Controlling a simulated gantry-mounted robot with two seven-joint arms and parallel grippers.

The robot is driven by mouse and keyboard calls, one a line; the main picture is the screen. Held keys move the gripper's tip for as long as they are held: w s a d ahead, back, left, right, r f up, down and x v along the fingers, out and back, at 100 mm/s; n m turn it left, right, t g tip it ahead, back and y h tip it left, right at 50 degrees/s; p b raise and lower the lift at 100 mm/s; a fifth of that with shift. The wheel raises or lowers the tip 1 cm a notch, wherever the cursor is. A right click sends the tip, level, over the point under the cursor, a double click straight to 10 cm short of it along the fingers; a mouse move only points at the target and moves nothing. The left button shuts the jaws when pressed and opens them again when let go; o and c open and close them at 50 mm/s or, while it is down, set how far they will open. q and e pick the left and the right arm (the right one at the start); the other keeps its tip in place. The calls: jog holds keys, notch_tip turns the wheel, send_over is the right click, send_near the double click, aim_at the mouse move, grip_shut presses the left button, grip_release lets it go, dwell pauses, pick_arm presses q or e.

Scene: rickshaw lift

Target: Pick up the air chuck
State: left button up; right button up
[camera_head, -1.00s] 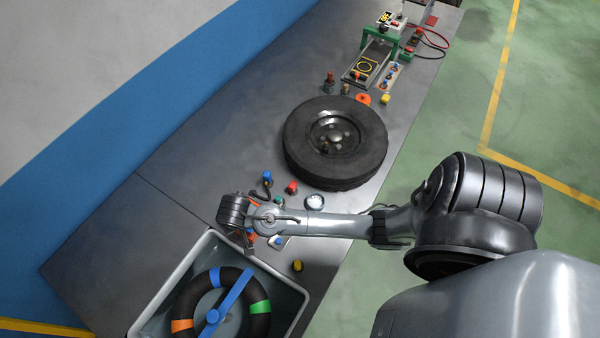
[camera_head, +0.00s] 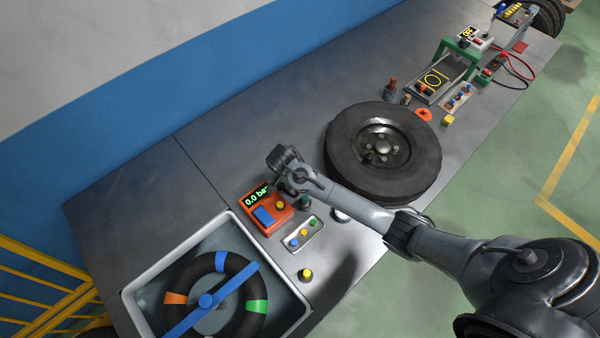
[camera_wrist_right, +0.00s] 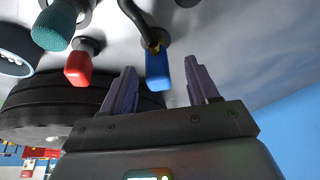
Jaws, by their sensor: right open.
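In the right wrist view a blue-ended piece (camera_wrist_right: 157,68) with a black, curved hose or stem lies just ahead of my right gripper (camera_wrist_right: 160,76), between the lines of its two fingers. A red-ended piece (camera_wrist_right: 78,66) and a ribbed teal piece (camera_wrist_right: 54,25) lie to its left. I cannot tell for certain which one is the air chuck. The gripper is open and nothing is clamped in it. In the head view my right wrist hides most of these pieces; the teal one (camera_head: 305,203) shows beside it. My left gripper is not in view.
A tyre (camera_head: 341,134) lies on the bench, right of my wrist. An orange gauge box (camera_head: 275,222) reading 0.0 bar and a small button tray (camera_head: 315,241) are close by. A grey water tub (camera_head: 137,292) holds an inner tube. The bench's back left is clear.

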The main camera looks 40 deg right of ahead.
jog(key=x, duration=0.4)
jog(key=shift+d+r, duration=0.2)
jog(key=shift+d, duration=0.2)
jog(key=shift+d+f, duration=0.2)
jog(key=shift+f, duration=0.35)
jog(key=c, duration=1)
jog(key=shift+r, duration=0.5)
notch_tip(320, 180, up, 3)
jog(key=shift+s+r, duration=0.1)
jog(key=shift+r, duration=0.1)
jog(key=s+d+r, duration=0.1)
jog(key=s+r, duration=0.1)
jog(key=s, duration=0.1)
jog(key=s+d+r, duration=0.2)
jog(key=s, duration=0.2)
jog(key=s+d+r, duration=0.1)
jog(key=s+r, duration=0.1)
jog(key=s, duration=0.1)
jog(key=shift+s+d+r+p, duration=0.2)
jog(key=shift+d+r+p, duration=0.1)
jog(key=shift+p, duration=0.1)
